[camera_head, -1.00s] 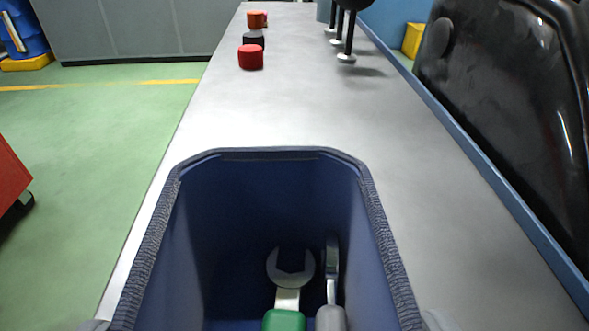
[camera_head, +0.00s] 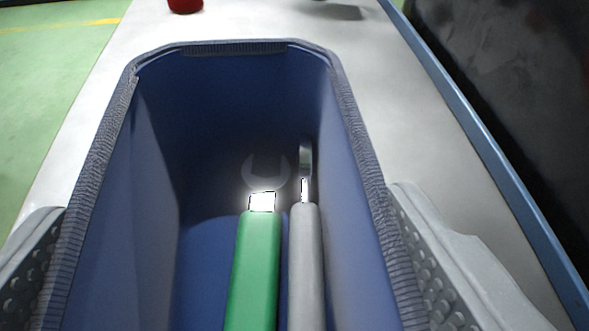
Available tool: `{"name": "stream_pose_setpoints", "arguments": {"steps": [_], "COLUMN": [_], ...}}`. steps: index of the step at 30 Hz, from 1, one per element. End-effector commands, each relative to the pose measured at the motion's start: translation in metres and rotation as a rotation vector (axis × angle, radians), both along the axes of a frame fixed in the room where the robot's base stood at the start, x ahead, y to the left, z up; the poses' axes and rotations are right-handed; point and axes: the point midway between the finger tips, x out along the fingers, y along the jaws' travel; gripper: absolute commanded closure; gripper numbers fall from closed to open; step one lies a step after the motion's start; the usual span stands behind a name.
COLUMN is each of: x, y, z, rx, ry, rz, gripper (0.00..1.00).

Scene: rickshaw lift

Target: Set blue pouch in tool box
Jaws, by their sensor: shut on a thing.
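The blue pouch (camera_head: 160,215) fills the middle of the view, open at the top, with a grey ribbed rim. Inside it lie a green-handled wrench (camera_head: 254,268) and a grey-handled tool (camera_head: 306,265). My gripper (camera_head: 228,205) has one grey studded finger on each outer side of the pouch, shut on it. The pouch's near end is cut off by the bottom edge of the picture. I see no tool box in this view.
A long grey worktop (camera_head: 235,20) lies under and beyond the pouch, with a blue edge strip (camera_head: 465,110) on the right. A red round object (camera_head: 185,5) stands at the top. A large black object (camera_head: 520,90) is at the right. Green floor (camera_head: 45,75) shows at left.

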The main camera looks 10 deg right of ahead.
Motion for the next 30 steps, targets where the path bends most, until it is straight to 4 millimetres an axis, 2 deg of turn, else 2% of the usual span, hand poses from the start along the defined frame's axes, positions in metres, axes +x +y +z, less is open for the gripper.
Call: {"name": "stream_pose_setpoints", "arguments": {"steps": [3,8,15,25,26,27,30], "x": [0.010,0.013,0.012,0.012,0.012,0.012,0.012], "y": [-0.005,-0.006,-0.006,-0.007,-0.007,-0.007,-0.007], "z": [-0.001,-0.006,-0.037,-0.037,-0.037,-0.037,-0.037], "rx": [0.000,-0.001,-0.001,-0.001,-0.001,-0.001,-0.001], "ry": [-0.002,0.001,0.004,0.001,0.002,0.001,0.001], "rz": [-0.001,-0.001,-0.002,-0.002,-0.002,-0.002,-0.003], "gripper": [0.50,0.50,0.50,0.50,0.06,0.00,0.00]}}
